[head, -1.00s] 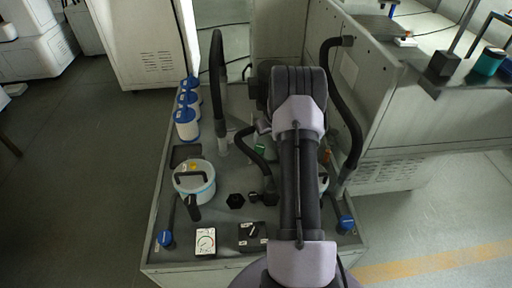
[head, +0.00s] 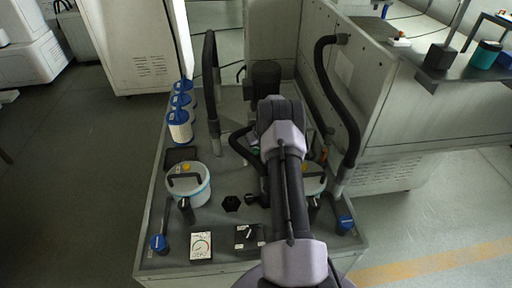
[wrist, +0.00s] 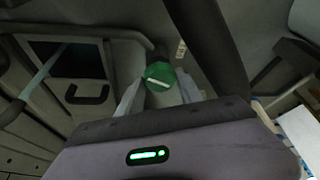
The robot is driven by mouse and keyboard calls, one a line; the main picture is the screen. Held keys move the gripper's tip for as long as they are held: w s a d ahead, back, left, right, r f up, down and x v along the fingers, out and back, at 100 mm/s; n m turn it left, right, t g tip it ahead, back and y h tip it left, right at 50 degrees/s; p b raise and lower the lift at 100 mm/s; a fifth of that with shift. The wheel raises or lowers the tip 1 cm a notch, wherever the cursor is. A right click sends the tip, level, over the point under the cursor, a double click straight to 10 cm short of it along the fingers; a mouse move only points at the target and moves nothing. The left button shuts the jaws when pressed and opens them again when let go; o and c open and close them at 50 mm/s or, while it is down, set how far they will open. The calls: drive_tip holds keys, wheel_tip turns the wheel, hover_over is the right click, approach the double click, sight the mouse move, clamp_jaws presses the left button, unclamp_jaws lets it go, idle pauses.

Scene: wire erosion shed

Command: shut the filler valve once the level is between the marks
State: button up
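The green round knob with a white bar (wrist: 159,76), which looks like the filler valve, shows in the wrist view. My gripper (wrist: 160,88) has its two pale fingers apart, one on each side of the knob; I cannot tell whether they touch it. In the head view my arm hides the gripper and most of the valve. No level or level marks can be made out in either view.
Two lidded filter pots, left (head: 188,184) and right (head: 314,181), stand on the unit's top. A dial gauge (head: 201,246), a black switch box (head: 249,237) and blue-ended levers (head: 159,242) (head: 345,223) line its front. Black hoses rise at left (head: 210,85) and right (head: 340,100).

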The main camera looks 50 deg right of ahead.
drive_tip(key=c, duration=0.3)
drive_tip(key=shift+c, duration=0.2)
drive_tip(key=shift+m, duration=0.3)
drive_tip(key=shift+w+a+m+g+h, duration=0.15)
drive_tip(key=shift+m+g+h, duration=0.2)
drive_tip(key=shift+m, duration=0.65)
drive_tip(key=m+h+b, duration=0.1)
drive_tip(key=m, duration=0.1)
drive_tip(key=shift+f+m, duration=0.15)
drive_tip(key=shift+m, duration=0.15)
drive_tip(key=m+g+b, duration=0.1)
drive_tip(key=m+b, duration=0.1)
drive_tip(key=m+h+b, duration=0.1)
drive_tip(key=m+b, duration=0.1)
drive_tip(key=shift+w+a+g+b, duration=0.15)
drive_tip(key=shift+w+g+b, duration=0.05)
drive_tip(key=shift+g+b, duration=0.2)
drive_tip(key=shift+w+m+g+b, duration=0.1)
drive_tip(key=shift+m+g+b, duration=0.5)
drive_tip(key=shift+m, duration=1.3)
drive_tip(key=o, duration=1.4)
